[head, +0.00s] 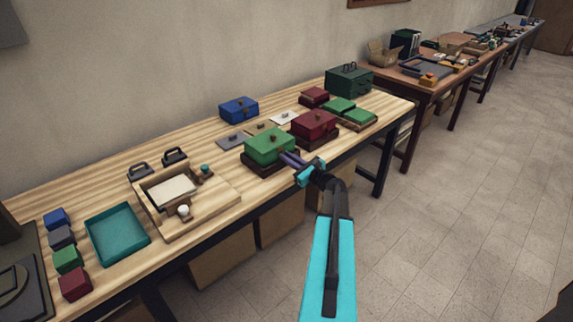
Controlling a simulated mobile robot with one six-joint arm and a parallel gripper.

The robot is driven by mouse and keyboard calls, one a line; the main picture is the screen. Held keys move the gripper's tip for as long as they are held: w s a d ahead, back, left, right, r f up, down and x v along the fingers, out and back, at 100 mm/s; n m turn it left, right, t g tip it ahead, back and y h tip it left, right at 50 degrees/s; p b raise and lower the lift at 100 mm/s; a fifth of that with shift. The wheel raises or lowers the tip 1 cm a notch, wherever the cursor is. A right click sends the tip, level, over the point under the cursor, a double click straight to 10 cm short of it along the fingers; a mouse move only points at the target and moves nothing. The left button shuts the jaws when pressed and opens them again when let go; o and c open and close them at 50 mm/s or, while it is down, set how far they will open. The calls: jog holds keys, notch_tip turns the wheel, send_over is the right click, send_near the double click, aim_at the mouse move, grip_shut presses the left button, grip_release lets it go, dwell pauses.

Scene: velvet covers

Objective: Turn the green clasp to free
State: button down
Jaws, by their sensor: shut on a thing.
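The lid looks closed.
A dark red box (315,124) stands close right of the green one. A blue box (238,109) and flat plates lie behind. A wooden tray (226,203) and teal tray (117,235) are to the left. The floor in front is clear.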

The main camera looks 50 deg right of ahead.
jog(key=shift+a+f+n+b, duration=0.15)
jog(key=shift+n+b, duration=0.95)
jog(key=shift+b, duration=1)
jog(key=shift+f+n+b, duration=0.15)
jog(key=shift+n+b, duration=0.95)
jog(key=shift+b, duration=0.95)
jog(key=n+b, duration=0.4)
jog(key=b, duration=0.3)
jog(key=shift+a+f, duration=0.1)
jog(key=shift+a, duration=0.05)
jog(key=n+b, duration=0.2)
jog(key=b, duration=0.1)
jog(key=n+b, duration=0.1)
jog(key=b, duration=0.2)
jog(key=n+b, duration=0.2)
jog(key=b, duration=0.1)
jog(key=shift+a+f+n, duration=0.1)
jog(key=shift+f+n, duration=0.15)
jog(key=shift+n, duration=0.05)
jog(key=n+b, duration=0.2)
jog(key=b, duration=0.1)
jog(key=shift+r, duration=0.1)
jog(key=c, duration=1.8)
grip_release()
